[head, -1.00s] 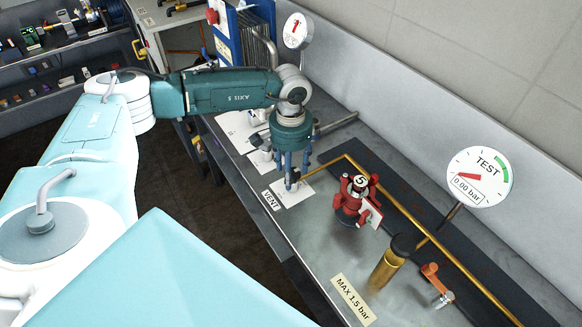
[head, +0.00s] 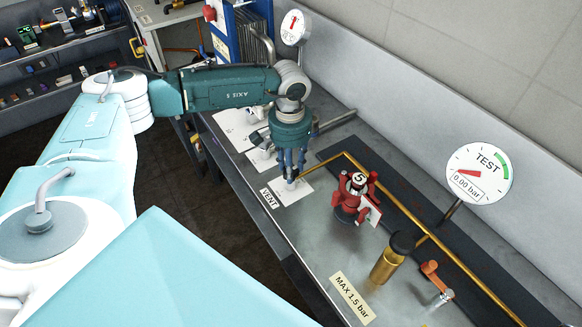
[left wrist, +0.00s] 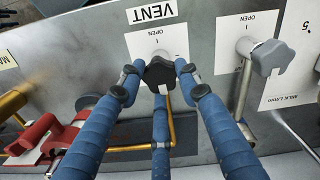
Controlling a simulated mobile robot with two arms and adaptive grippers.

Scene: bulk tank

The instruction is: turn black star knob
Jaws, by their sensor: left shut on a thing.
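The black star knob (left wrist: 160,73) shows in the middle of the left wrist view, on a white card marked OPEN beside the VENT label. My left gripper (left wrist: 159,80) has its three blue fingers shut around the knob, with fingertips at its sides. In the head view my left gripper (head: 290,174) points down at the bench's front edge, and its fingers largely hide the knob. The VENT label (head: 269,198) lies just in front of it. My right gripper is not in view.
A grey star knob (left wrist: 270,57) sits right of the black one in the wrist view. A red valve marked 5 (head: 354,195), a brass cylinder with a black cap (head: 385,266), an orange-handled valve (head: 432,275) and a TEST gauge (head: 479,173) stand to the right. A brass pipe (head: 400,215) runs past them.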

